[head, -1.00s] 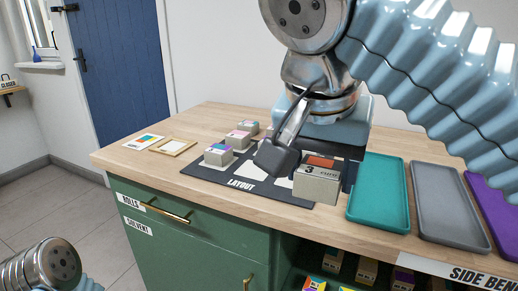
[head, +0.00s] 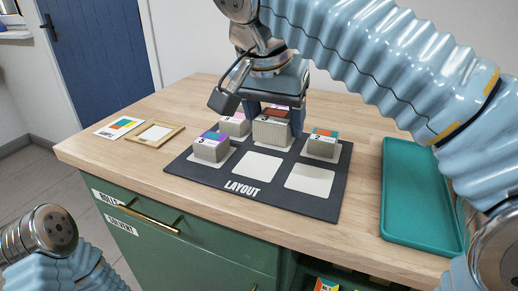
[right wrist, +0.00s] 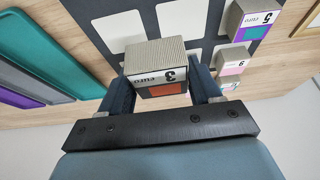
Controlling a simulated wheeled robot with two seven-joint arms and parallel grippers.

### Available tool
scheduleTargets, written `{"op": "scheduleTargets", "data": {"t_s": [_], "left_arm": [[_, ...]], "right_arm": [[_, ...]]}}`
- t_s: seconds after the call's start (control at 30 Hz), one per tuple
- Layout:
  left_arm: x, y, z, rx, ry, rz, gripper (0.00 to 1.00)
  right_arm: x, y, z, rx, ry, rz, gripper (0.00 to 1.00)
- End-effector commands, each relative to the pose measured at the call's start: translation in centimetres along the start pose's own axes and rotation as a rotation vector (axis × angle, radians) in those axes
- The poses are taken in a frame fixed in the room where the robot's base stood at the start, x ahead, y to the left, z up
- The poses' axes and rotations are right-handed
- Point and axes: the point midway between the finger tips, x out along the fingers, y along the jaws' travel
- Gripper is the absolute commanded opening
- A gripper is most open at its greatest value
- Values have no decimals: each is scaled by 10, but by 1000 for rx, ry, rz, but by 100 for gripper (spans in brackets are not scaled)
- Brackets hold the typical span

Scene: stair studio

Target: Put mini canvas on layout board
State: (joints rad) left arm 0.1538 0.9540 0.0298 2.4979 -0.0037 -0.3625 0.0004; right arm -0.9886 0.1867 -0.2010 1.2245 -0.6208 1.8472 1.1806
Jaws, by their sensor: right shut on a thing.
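My right gripper (head: 274,120) is shut on a mini canvas (head: 270,134), a beige block with an orange patch and a "3 euro" label. The held canvas also shows between the fingers in the right wrist view (right wrist: 157,76). It is over the back middle part of the dark layout board (head: 272,191); I cannot tell whether it touches. Other canvases stand on the board: a purple-and-teal one (head: 210,150) at left, a pink one (head: 233,127) behind it, and an orange-and-teal one (head: 322,147) at right. My left gripper is out of view.
Two white spaces on the board, front middle (head: 258,166) and front right (head: 308,180), are bare. A wooden frame (head: 139,142) and a sample card (head: 118,127) lie left of the board. A teal tray (head: 415,230) lies to its right. The green cabinet (head: 180,237) is below.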

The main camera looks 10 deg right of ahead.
Motion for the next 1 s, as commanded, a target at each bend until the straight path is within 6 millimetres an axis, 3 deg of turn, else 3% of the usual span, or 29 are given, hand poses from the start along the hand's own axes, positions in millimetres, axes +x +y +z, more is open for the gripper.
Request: {"op": "scheduleTargets", "data": {"t_s": [0.1, 0.37, 0.6, 1.0], "left_arm": [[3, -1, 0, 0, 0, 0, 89], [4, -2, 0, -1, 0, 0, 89], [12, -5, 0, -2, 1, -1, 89], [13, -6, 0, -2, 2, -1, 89]], "right_arm": [[27, -17, -3, -1, -1, 4, 34], [52, -32, -5, 0, -1, 1, 34], [91, -43, 2, -1, -1, 2, 34], [99, -43, 5, 0, 0, -1, 34]]}}
